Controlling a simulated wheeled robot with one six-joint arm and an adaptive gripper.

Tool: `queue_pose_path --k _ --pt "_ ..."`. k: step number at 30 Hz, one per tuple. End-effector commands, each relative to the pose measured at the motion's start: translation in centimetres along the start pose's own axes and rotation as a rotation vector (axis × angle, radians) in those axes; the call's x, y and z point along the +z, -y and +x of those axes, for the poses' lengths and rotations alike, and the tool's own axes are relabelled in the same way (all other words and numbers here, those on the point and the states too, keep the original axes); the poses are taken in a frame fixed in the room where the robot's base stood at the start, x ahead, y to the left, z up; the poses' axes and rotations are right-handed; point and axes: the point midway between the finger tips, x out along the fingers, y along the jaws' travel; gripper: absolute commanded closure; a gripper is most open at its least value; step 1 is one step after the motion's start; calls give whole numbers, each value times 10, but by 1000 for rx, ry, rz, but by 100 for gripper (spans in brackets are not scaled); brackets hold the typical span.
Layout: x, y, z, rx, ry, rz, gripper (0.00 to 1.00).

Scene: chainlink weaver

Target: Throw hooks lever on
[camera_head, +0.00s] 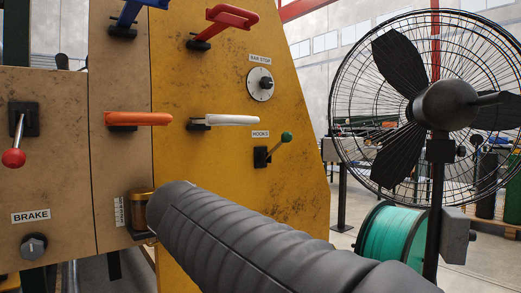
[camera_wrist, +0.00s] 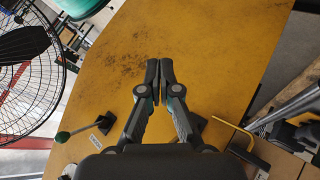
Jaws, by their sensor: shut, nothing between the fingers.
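The hooks lever (camera_head: 273,150) has a green knob and a black base on the yellow panel, below the HOOKS label (camera_head: 260,134). Its knob tilts up to the right in the head view. In the wrist view the hooks lever (camera_wrist: 82,130) is at the lower left, its knob pointing left. My gripper (camera_wrist: 160,70) is shut and empty in front of the yellow panel, to the right of the lever there and apart from it. In the head view my black sleeved arm crosses the bottom and the gripper's fingers cannot be made out.
A white handle (camera_head: 225,120) and the BAR STOP dial (camera_head: 260,84) sit above the lever. An orange handle (camera_head: 140,119), a red-knobbed brake lever (camera_head: 16,145) and a brass cylinder (camera_head: 139,208) are to the left. A large caged fan (camera_head: 440,105) stands right of the panel.

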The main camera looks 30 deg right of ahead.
Motion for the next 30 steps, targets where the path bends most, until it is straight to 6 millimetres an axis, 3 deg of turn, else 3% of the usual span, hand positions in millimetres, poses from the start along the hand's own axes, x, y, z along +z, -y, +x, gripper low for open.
queue_pose_path --k 2,6,12,16,21,30 --pt "-42 -16 6 147 -46 33 100" --pt "-114 -51 -5 411 -153 132 100" --pt "-183 -79 -38 716 -325 299 100" --pt "-204 -86 -58 834 -407 378 100" --pt "-214 -92 -69 896 -453 424 100" --pt "-222 -126 -48 901 -452 425 100"
